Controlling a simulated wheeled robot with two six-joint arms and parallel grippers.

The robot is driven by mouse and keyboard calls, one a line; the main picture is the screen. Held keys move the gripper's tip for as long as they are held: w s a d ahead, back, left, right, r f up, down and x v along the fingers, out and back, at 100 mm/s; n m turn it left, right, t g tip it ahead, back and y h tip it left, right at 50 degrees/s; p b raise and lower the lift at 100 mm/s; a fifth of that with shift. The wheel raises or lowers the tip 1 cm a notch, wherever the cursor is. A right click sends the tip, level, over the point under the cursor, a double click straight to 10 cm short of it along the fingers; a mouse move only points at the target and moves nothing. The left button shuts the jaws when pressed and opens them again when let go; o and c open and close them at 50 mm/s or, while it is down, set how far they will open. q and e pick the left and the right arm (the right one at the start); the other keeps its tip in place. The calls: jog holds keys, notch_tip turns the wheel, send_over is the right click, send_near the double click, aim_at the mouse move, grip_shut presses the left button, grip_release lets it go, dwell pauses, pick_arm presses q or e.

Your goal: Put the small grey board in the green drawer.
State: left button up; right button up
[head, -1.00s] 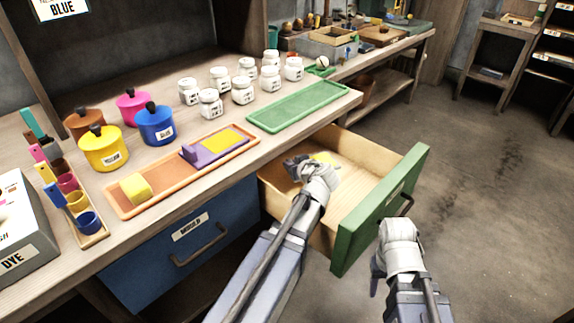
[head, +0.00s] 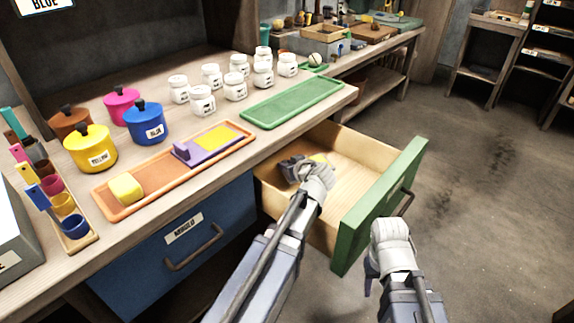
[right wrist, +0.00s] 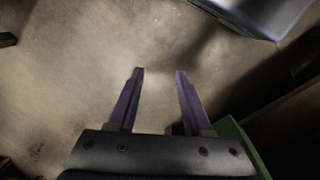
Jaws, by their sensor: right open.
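The green drawer (head: 385,212) is pulled out under the right end of the bench, its pale wooden inside (head: 350,165) showing. My left gripper (head: 286,168) is over the inner left part of the drawer. Its wrist covers much of the view, so I cannot tell whether its jaws are open or hold anything. A small yellow patch (head: 319,158) shows just behind it in the drawer. My right gripper (head: 369,283) hangs in front of the drawer's green front; the right wrist view shows its jaws (right wrist: 160,72) apart and empty above the floor. I cannot make out the small grey board.
On the bench, an orange tray (head: 150,197) holds a yellow block (head: 126,188) and a purple piece (head: 188,153). A green tray (head: 293,102) is bare. Several white jars and coloured pots stand behind. A blue drawer (head: 150,262) is shut. The floor to the right is clear.

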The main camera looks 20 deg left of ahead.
pick_arm(q)
jog(key=o, duration=0.4)
jog(key=shift+r, duration=0.1)
jog(key=shift+r+p, duration=0.3)
jog(key=shift+p, duration=0.1)
jog(key=shift+r+p, duration=0.5)
jog(key=p+v, duration=0.5)
jog(key=v, duration=0.6)
jog(key=shift+s+d, duration=0.35)
jog(key=shift+f, duration=0.1)
